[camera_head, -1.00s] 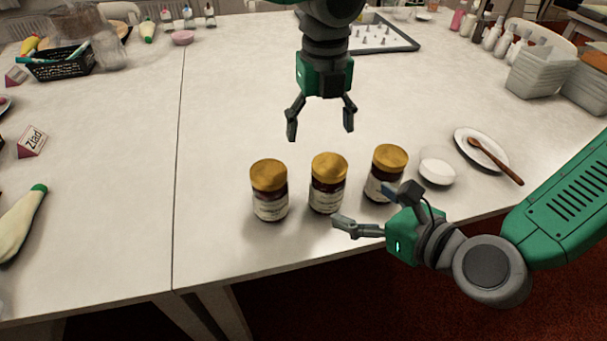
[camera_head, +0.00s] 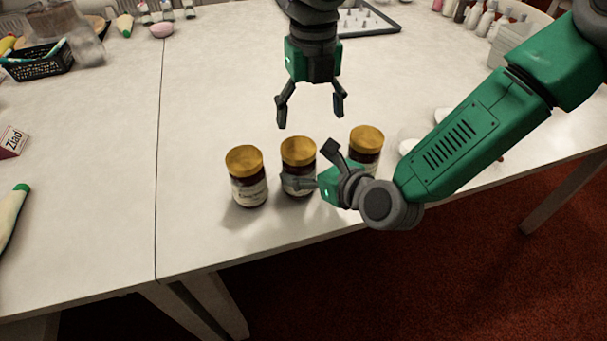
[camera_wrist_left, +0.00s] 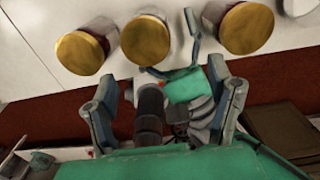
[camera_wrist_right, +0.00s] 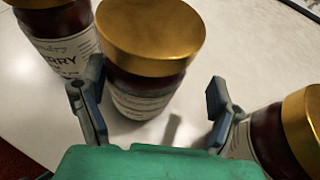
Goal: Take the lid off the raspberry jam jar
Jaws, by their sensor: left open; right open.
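Three jars of dark jam with gold lids stand upright in a row: a left jar (camera_head: 249,192), a middle jar (camera_head: 297,184) and a right jar (camera_head: 364,160). The left jar's label in the right wrist view (camera_wrist_right: 65,58) shows only "RRY"; I cannot tell which jar is raspberry. My right gripper (camera_head: 306,166) is open, low at the middle jar. In the right wrist view the middle jar (camera_wrist_right: 140,95) stands ahead, between its fingers (camera_wrist_right: 155,110). My left gripper (camera_head: 310,118) is open and empty, pointing down behind the jars. The three lids show in the left wrist view, the middle one at its centre-left (camera_wrist_left: 146,40).
The right forearm partly covers white dishes (camera_head: 408,147) right of the jars. The table's front edge is close to the jars. A black basket (camera_head: 38,63) and a name card (camera_head: 12,141) are at the left.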

